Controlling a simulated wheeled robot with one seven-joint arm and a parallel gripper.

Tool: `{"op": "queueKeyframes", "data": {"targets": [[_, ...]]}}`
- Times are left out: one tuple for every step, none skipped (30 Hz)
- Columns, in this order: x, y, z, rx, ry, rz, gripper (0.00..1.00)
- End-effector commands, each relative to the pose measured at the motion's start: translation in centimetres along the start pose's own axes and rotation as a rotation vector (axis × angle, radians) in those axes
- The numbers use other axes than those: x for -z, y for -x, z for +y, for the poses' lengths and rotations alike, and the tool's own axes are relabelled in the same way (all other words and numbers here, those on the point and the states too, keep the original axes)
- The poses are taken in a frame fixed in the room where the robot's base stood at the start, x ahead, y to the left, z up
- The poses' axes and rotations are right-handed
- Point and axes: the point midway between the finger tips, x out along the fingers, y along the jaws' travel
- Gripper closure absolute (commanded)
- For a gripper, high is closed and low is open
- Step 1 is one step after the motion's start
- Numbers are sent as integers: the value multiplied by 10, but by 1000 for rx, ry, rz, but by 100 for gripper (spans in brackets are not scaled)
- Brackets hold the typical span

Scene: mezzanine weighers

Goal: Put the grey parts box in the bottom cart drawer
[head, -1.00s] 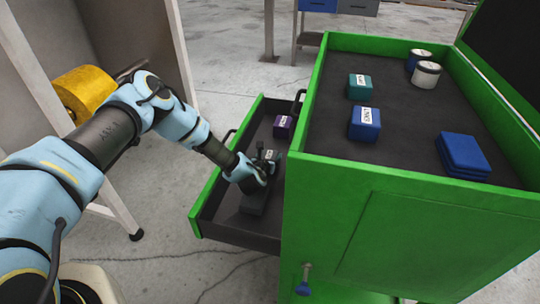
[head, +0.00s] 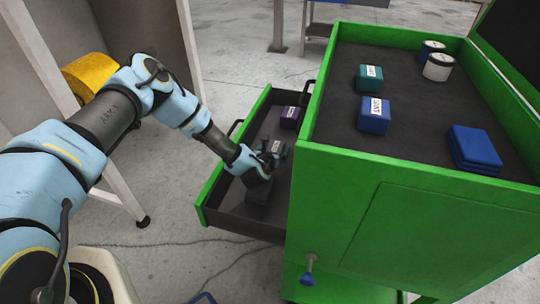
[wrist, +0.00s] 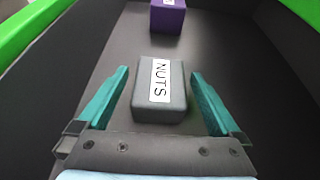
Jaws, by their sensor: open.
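The grey parts box (wrist: 160,100), with a white NUTS label, sits on the dark floor of the open drawer (head: 225,212) of the green cart. My gripper (wrist: 159,73) is open, with one teal finger on each side of the box and a visible gap on both sides. In the head view my gripper (head: 270,160) is down inside the drawer and partly hides the grey box (head: 277,147). The frames do not clearly show which level this drawer is.
A purple box (head: 290,117) lies farther back in the drawer. A grey frame with a yellow roll (head: 88,75) stands at left.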

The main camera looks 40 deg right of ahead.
Motion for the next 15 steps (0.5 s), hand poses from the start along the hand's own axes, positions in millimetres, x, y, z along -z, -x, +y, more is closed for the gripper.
{"op": "queueKeyframes", "data": {"targets": [[2, 11, 0, 2, 2, 3, 0], [2, 17, 0, 1, 2, 3, 0], [2, 26, 0, 2, 2, 3, 0], [2, 32, 1, 1, 2, 3, 0], [2, 38, 1, 1, 1, 2, 0], [2, 46, 0, 2, 1, 3, 0], [2, 52, 0, 2, 2, 2, 0], [2, 57, 0, 2, 2, 2, 0], [1, 64, 0, 2, 1, 2, 0], [2, 69, 0, 2, 1, 2, 0], [2, 73, 0, 2, 1, 2, 0], [1, 78, 0, 1, 1, 1, 0], [1, 81, 0, 1, 1, 1, 0], [1, 84, 0, 2, 0, 1, 0], [1, 87, 0, 2, 0, 0, 0]]}}
